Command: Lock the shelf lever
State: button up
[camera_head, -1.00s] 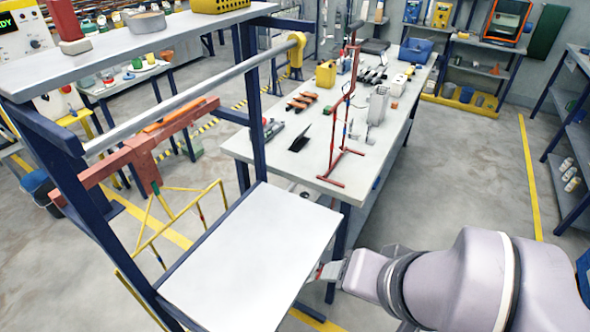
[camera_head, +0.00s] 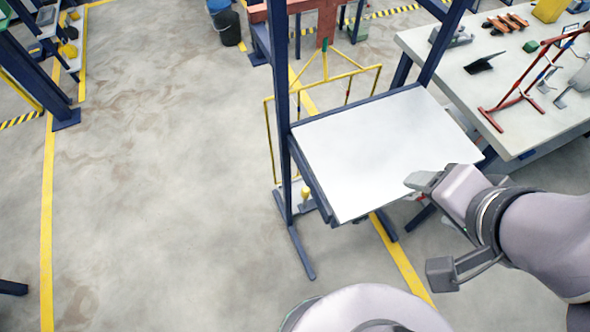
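The white shelf board (camera_head: 375,150) sits level in a dark blue frame (camera_head: 284,100). My gripper (camera_head: 412,184) is at the board's right edge, its grey tip overlapping the edge in this view. I cannot tell whether it touches the board or how far its fingers are apart. A small reddish part (camera_head: 419,198) shows just below the gripper tip, beside the board's edge. It may be the lever, but it is mostly hidden by my gripper and too small to tell its position. A yellow knob (camera_head: 305,192) shows under the board's left side.
A workbench (camera_head: 510,115) with a red stand (camera_head: 520,95) and tools is at the right, close behind my arm. A yellow wire rack (camera_head: 268,140) hangs behind the frame. The frame's blue foot (camera_head: 302,252) reaches forward on the floor. Open floor (camera_head: 160,180) lies left.

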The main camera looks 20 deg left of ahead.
aim_at(305, 191)
jog(key=u, duration=0.35)
jog(key=j+u, duration=0.15)
jog(key=u, duration=0.2)
jog(key=k+j+u, duration=0.1)
jog(key=u, duration=0.25)
jog(key=i+l+u, duration=0.5)
jog(key=k+j, duration=0.1)
